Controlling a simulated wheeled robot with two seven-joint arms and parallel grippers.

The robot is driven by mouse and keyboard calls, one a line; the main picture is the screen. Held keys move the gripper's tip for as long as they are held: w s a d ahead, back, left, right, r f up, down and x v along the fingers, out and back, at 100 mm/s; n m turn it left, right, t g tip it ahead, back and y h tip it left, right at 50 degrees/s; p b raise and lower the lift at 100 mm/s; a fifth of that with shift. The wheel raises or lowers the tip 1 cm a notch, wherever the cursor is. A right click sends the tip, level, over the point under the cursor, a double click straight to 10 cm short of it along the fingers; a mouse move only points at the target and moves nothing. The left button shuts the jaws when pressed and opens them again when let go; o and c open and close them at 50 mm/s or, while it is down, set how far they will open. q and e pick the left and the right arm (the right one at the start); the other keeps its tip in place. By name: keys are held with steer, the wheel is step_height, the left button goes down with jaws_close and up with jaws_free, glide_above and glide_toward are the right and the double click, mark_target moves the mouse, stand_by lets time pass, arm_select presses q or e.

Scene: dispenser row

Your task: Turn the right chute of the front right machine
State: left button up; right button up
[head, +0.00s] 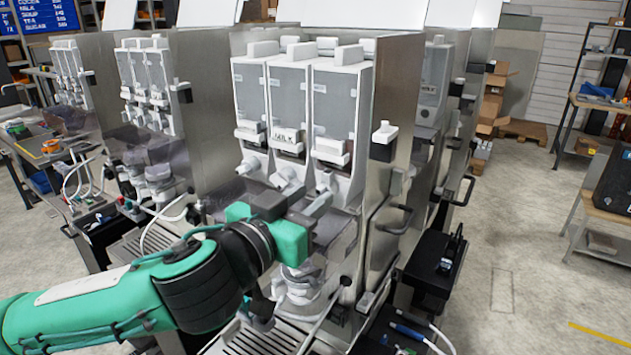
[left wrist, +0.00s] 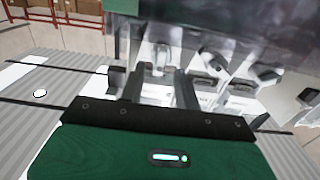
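The front right machine (head: 390,120) has three clear canisters with white chutes below them. Its right chute (head: 325,187) slants down toward the lower left, just right of my left gripper (head: 285,212) in the head view. My left gripper's green body is in front of the machine, and its fingertips are mostly hidden there. In the left wrist view, the two dark fingers of my left gripper (left wrist: 159,80) stand apart with pale machine parts beyond them. I cannot tell whether they touch a chute. My right gripper is not in view.
White mixing cups (head: 300,285) and a slatted drip tray (head: 245,340) lie below the chutes. A metal handle (head: 397,215) and a black box (head: 432,265) project on the machine's right. Similar machines stand to the left. The floor at right is mostly free.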

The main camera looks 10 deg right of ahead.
mark_target(325, 187)
arm_select(q)
steer(key=shift+x, duration=1.2)
steer(key=c, duration=0.7)
steer(key=shift+o, duration=0.2)
